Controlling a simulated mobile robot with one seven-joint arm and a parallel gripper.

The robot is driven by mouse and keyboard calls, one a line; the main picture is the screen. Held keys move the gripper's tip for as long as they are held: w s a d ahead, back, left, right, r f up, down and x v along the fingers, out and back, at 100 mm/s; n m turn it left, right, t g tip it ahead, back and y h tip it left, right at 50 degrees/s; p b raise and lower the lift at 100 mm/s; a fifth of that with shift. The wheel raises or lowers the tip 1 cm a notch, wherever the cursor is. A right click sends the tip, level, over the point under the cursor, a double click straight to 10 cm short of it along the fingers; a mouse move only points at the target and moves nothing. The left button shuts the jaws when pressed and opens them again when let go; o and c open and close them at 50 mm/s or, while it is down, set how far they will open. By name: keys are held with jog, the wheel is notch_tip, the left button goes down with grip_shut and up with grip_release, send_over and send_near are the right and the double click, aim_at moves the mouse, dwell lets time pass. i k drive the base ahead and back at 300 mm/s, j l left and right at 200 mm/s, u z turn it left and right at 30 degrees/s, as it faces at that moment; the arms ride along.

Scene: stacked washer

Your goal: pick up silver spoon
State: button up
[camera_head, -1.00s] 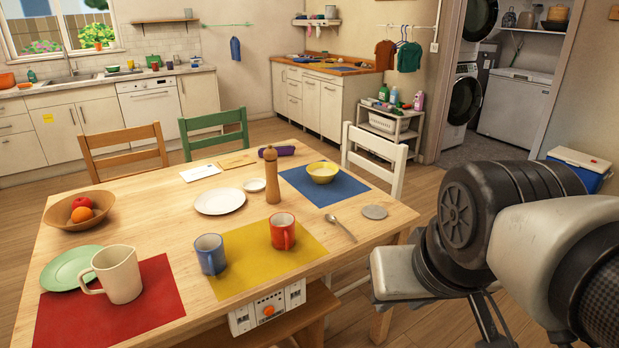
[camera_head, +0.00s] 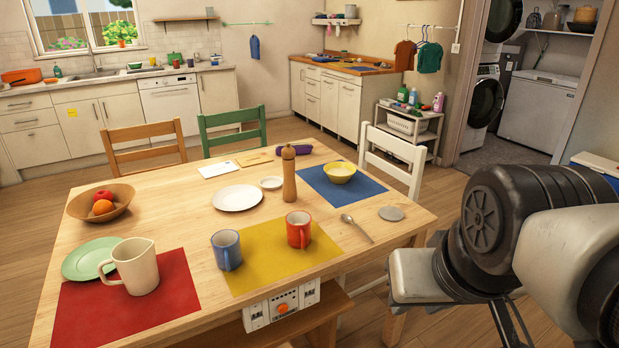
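The silver spoon (camera_head: 357,228) lies on the bare wood of the table (camera_head: 160,212), near its right front edge. It is just right of the yellow mat, between the red mug and a round grey coaster. My arm shows at the right side of the head view, to the right of the spoon and apart from it. The fingertips of my gripper cannot be made out, so its opening is hidden.
A red mug (camera_head: 298,229) and a blue mug (camera_head: 227,249) stand on the yellow mat (camera_head: 268,262). A grey coaster (camera_head: 391,213), a pepper mill (camera_head: 289,174) and a yellow bowl (camera_head: 339,172) are near the spoon. A white chair (camera_head: 400,150) stands at the table's right end.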

aim_at(346, 218)
jog(key=i+l+u, duration=0.75)
jog(key=l, duration=0.4)
jog(key=i+l+u, duration=0.25)
jog(key=l, duration=0.25)
jog(key=i, duration=0.1)
